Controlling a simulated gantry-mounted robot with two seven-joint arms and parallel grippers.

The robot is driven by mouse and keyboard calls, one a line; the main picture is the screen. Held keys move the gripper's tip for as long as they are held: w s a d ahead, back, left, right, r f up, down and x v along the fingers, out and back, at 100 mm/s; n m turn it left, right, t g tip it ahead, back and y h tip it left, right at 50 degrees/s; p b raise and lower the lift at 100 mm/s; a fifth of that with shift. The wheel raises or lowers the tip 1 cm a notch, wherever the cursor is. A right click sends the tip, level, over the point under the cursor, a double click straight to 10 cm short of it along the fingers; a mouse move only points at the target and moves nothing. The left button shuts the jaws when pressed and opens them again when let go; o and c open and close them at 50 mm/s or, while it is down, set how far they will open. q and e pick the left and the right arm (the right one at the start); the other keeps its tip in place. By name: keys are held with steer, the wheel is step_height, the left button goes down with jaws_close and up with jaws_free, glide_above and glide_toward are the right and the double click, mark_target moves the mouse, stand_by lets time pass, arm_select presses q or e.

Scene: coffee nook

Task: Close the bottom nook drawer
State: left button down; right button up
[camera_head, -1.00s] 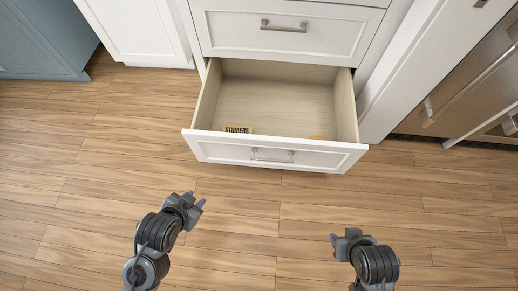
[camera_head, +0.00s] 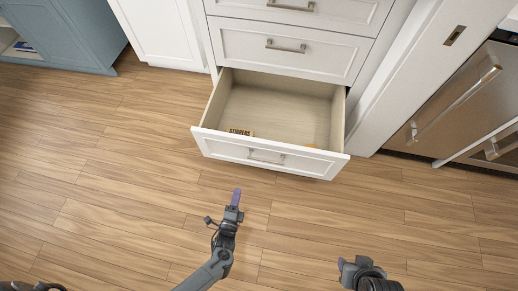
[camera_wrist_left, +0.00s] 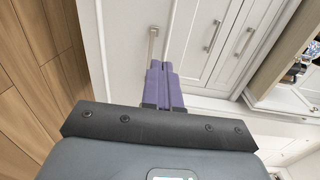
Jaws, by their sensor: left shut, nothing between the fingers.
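The bottom nook drawer (camera_head: 228,144) is pulled open in the head view, with a white front and a metal handle (camera_head: 266,159). Inside it lie a yellow box marked STIRRERS (camera_head: 241,132) and a small orange item (camera_head: 312,145), partly hidden by the drawer front. My left gripper (camera_head: 236,197) is shut and empty, in front of the drawer and apart from its front. In the left wrist view its purple fingers (camera_wrist_left: 162,85) are together, pointing toward a white front with a handle (camera_wrist_left: 153,45). My right gripper (camera_head: 349,265) is at the lower right, away from the drawer; its fingers are unclear.
A closed drawer (camera_head: 285,48) sits above the open one. A steel appliance (camera_head: 455,95) stands to the right, and a blue cabinet (camera_head: 70,35) to the left. The wooden floor (camera_head: 120,180) before the drawer is clear.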

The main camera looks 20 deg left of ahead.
arm_select(q)
step_height(320, 180, up, 3)
steer(key=w+d, duration=0.2)
steer(key=b, duration=0.5)
glide_toward(253, 143)
steer(key=shift+t, duration=0.4)
steer(key=w, duration=0.3)
steer(key=w+a, duration=0.1)
steer(key=w, duration=0.1)
steer(key=shift+f, duration=0.25)
steer(key=shift+w+r+b, duration=0.1)
steer(key=shift+w+b, duration=0.35)
steer(key=shift+w, duration=0.5)
arm_select(e)
steer(key=x, duration=0.2)
steer(key=s+x, duration=0.1)
steer(key=x, duration=0.1)
steer(key=shift+w+a+f, duration=0.15)
steer(key=shift+f, duration=0.25)
steer(key=shift+r, duration=0.1)
